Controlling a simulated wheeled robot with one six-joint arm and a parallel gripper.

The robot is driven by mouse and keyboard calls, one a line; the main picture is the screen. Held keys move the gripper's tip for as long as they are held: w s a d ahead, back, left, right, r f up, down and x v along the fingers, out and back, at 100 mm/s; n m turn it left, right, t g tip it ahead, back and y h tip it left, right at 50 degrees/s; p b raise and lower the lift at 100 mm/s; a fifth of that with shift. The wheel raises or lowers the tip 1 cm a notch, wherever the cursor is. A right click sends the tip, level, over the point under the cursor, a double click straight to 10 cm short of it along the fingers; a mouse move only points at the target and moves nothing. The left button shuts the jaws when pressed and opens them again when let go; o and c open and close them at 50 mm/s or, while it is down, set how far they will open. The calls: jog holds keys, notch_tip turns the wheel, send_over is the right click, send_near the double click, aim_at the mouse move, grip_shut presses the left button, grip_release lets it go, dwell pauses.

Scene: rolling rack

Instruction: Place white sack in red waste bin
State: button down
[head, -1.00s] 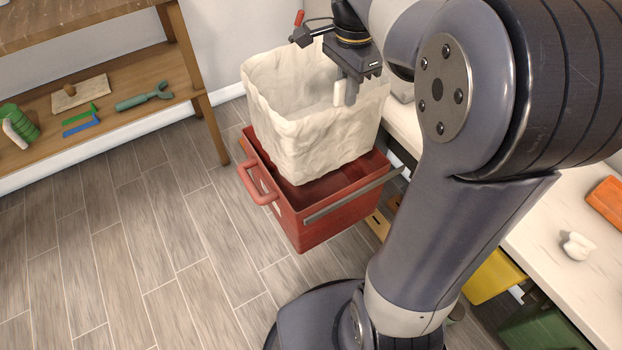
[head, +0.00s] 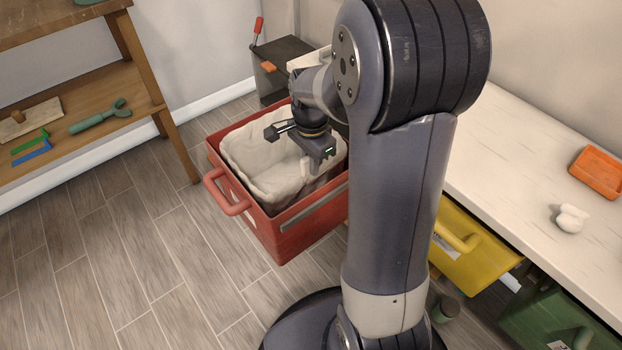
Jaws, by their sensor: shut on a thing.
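The white sack (head: 255,150) is an open-topped, crumpled liner. It now sits down inside the red waste bin (head: 290,235), with its rim near the level of the bin's rim. The red bin has a handle on its left side and a grey strip along its front. My gripper (head: 318,165) is over the right part of the sack, pointing down, and is shut on the sack's right wall. The fingertips and the pinched edge are partly hidden. The sack's bottom is hidden inside the bin.
A white worktop (head: 520,150) runs along the right with an orange tray (head: 597,170) and a small white object (head: 570,218). Below it are a yellow bin (head: 470,255) and a green bin (head: 550,320). A wooden shelf (head: 85,120) stands left. The floor between is clear.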

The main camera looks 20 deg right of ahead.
jog(key=shift+f+b, duration=0.65)
jog(key=shift+f, duration=1.85)
jog(key=c, duration=1.4)
grip_release()
jog(key=shift+c, duration=0.2)
notch_tip(320, 180, up, 12)
jog(key=p, duration=0.3)
jog(key=shift+p, duration=0.35)
